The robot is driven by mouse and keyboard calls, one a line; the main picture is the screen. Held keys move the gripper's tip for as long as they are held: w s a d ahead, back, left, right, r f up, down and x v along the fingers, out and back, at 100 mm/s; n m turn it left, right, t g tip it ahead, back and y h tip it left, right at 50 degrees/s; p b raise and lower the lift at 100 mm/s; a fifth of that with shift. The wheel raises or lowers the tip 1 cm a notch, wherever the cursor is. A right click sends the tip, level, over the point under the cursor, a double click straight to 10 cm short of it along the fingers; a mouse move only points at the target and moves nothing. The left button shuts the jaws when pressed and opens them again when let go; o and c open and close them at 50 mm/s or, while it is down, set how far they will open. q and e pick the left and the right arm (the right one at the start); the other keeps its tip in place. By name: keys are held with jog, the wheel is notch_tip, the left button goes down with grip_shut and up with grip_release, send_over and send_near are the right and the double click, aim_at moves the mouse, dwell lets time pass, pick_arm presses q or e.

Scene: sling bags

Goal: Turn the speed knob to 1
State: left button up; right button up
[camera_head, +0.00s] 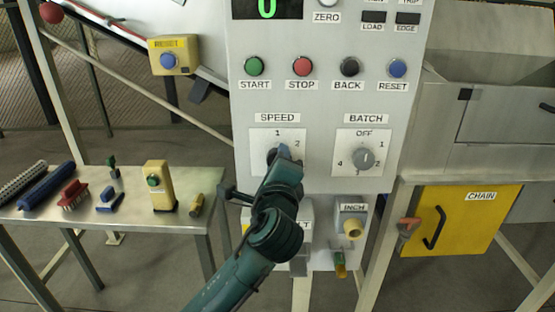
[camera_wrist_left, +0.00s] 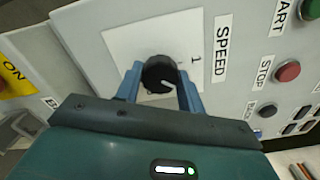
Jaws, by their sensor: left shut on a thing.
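The speed knob (camera_wrist_left: 158,74) is a round black knob on a white dial plate (camera_wrist_left: 120,45) beside the SPEED label. In the left wrist view its white mark points to the lower right, away from the printed 1. In the head view the dark knob (camera_head: 272,157) is partly hidden by my gripper; 1 and 2 show on its plate (camera_head: 259,135). My left gripper (camera_head: 283,156) is shut on the speed knob; its blue fingers (camera_wrist_left: 158,88) sit on both sides of it. My right gripper is not in view.
The batch knob (camera_head: 364,159) is close to the right. START, STOP (camera_head: 303,67), BACK and RESET buttons sit above. An INCH knob (camera_head: 353,228) is below right. A side table (camera_head: 120,222) with several parts stands left; a yellow CHAIN door (camera_head: 480,225) is right.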

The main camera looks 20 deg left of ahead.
pick_arm(q)
jog(key=shift+n, duration=4)
jog(key=o, duration=1)
jog(key=shift+c, duration=0.2)
